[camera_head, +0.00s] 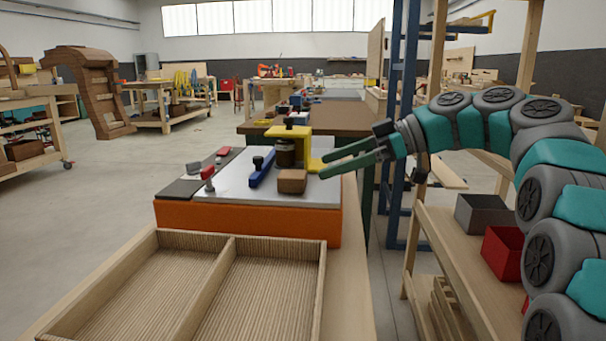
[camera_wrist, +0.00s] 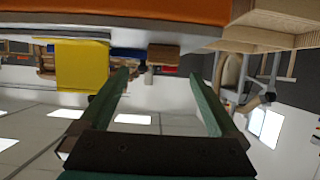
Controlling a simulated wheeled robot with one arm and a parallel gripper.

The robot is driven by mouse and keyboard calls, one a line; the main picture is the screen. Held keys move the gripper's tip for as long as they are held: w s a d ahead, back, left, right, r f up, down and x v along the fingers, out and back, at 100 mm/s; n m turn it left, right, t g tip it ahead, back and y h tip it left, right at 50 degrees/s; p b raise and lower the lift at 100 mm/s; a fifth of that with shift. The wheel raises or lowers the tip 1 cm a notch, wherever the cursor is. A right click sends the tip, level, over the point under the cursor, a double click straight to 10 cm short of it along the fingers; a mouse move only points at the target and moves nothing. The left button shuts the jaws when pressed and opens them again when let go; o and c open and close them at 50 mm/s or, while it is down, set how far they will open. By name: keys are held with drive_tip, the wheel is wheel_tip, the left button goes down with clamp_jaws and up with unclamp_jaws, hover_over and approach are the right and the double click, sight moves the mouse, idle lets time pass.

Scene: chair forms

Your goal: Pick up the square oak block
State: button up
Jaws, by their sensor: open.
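The square oak block (camera_head: 292,181) is a small brown block lying on the front part of a pale metal plate (camera_head: 245,190) on an orange base. It also shows in the wrist view (camera_wrist: 163,54), which is upside down, between and beyond the fingertips. My gripper (camera_head: 322,166) is open and empty, its green fingers pointing left. In the head view the fingertips are just right of and a little above the block, apart from it. In the wrist view the open fingers (camera_wrist: 158,68) frame empty space.
A yellow fixture (camera_head: 302,150) with a dark cylinder (camera_head: 285,153) stands behind the block. A blue bar (camera_head: 262,170) and a red-handled clamp (camera_head: 208,178) are to its left. An empty two-compartment wooden tray (camera_head: 232,245) is in front. A shelf with grey and red bins (camera_head: 500,250) is at right.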

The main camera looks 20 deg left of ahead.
sight(303, 174)
drive_tip(key=shift+s+p+x, duration=0.2)
drive_tip(key=shift+p+x, duration=0.3)
drive_tip(key=shift+x, duration=3.3)
drive_tip(key=shift+d+f, duration=0.1)
drive_tip(key=shift+f, duration=0.05)
drive_tip(key=c, duration=1.4)
drive_tip(key=shift+c, duration=0.2)
drive_tip(key=shift+r, duration=0.2)
wheel_tip(303, 174, up, 9)
drive_tip(key=shift+r+p, duration=0.1)
drive_tip(key=shift+p, duration=0.45)
drive_tip(key=shift+w+d+r, duration=0.1)
drive_tip(key=shift+r, duration=0.1)
